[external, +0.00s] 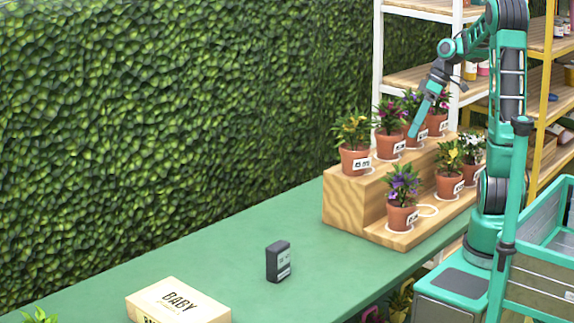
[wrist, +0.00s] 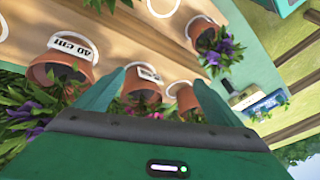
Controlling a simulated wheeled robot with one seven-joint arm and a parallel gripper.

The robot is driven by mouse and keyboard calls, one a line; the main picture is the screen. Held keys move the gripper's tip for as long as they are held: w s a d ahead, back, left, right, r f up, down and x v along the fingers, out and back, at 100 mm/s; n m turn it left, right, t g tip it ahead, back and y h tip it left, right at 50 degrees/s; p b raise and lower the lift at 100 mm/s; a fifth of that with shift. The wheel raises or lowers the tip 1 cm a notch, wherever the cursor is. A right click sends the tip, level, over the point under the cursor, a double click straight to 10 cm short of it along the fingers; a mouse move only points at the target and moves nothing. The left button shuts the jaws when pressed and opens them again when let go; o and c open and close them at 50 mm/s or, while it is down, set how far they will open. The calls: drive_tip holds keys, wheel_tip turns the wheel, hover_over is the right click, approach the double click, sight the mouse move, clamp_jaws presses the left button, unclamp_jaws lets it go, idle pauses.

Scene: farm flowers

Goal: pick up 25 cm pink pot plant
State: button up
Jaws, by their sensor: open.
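In the external view, two terracotta pots on the upper step of the wooden stand carry pink or magenta flowers: one (external: 390,144) left of my gripper (external: 412,134) and one (external: 437,122) behind it to the right. Their white labels are too small to read. My gripper is open and tilted down over the upper row. In the wrist view my open gripper (wrist: 162,76) has a terracotta pot (wrist: 143,88) between its fingers, with pink flowers below it. Its label is partly hidden and unreadable. I cannot tell which pot is the 25 cm one.
Beside it in the wrist view are a pot labelled 40 cm (wrist: 62,68) and another pot (wrist: 186,97). Purple (external: 402,214), yellow (external: 449,184) and white (external: 472,170) plants stand on the lower step. The green table holds a dark box (external: 278,261) and a "BABY" box (external: 178,303).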

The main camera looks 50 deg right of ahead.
drive_tip(key=w+d+r+n+t+y, duration=0.3)
drive_tip(key=d+r+n+t+y, duration=0.2)
drive_tip(key=d+r+n+y, duration=0.1)
approach(389, 133)
drive_tip(key=x, duration=0.4)
drive_tip(key=shift+w+f, duration=0.15)
drive_tip(key=shift+w, duration=0.3)
drive_tip(key=shift+x, duration=2.7)
drive_tip(key=shift+s+f, duration=0.1)
drive_tip(key=shift+s, duration=0.05)
drive_tip(key=c, duration=1.5)
